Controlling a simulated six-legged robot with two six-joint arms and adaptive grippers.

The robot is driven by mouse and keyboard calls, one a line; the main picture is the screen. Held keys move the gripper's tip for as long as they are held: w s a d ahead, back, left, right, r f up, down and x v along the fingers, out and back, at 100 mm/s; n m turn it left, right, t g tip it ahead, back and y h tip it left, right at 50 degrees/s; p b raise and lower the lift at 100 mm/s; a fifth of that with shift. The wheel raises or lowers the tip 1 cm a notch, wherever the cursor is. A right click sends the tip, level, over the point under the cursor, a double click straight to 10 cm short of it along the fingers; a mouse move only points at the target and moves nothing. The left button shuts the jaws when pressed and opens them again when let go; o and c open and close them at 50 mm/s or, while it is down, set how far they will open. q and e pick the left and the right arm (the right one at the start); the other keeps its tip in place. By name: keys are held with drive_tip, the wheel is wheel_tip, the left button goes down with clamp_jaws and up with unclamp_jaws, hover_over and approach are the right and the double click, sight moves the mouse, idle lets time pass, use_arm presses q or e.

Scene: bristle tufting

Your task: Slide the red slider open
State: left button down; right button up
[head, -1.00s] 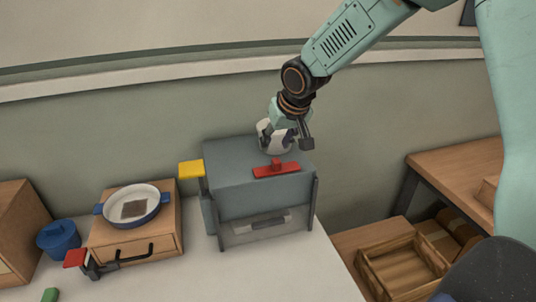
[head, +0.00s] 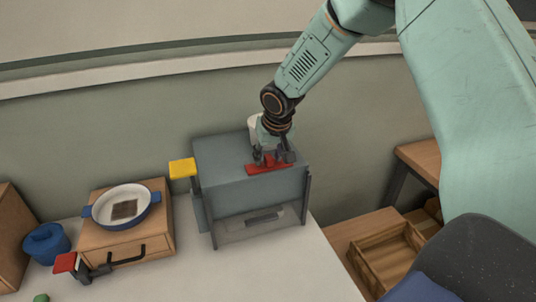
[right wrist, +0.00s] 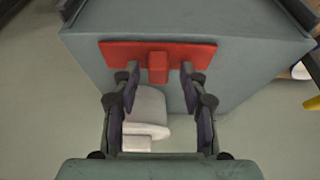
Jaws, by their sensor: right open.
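The red slider (head: 268,168) lies on top of the grey box-like machine (head: 222,178), near its front right edge. In the right wrist view the slider is a flat red plate (right wrist: 195,52) with a raised red knob (right wrist: 158,68) in its middle. My right gripper (head: 274,158) is over the slider. In the right wrist view its open fingers (right wrist: 158,76) stand on either side of the knob, with a gap to each side; contact is not visible. My left gripper is not in view.
A yellow block (head: 182,168) sticks out at the machine's left. A pan (head: 122,207) rests on a wooden drawer box (head: 125,240), beside a blue pot (head: 46,243) and a red-ended handle (head: 66,263). A white object (right wrist: 148,108) stands behind the machine. A wooden crate (head: 388,262) is at the right.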

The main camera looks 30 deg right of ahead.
drive_tip(key=shift+d+f, duration=0.1)
drive_tip(key=shift+f, duration=0.1)
drive_tip(key=shift+s+d+r, duration=0.1)
drive_tip(key=shift+a, duration=0.25)
drive_tip(key=c, duration=0.3)
drive_tip(key=shift+w+d, duration=0.1)
drive_tip(key=shift+w, duration=0.1)
drive_tip(key=c, duration=0.3)
clamp_jaws()
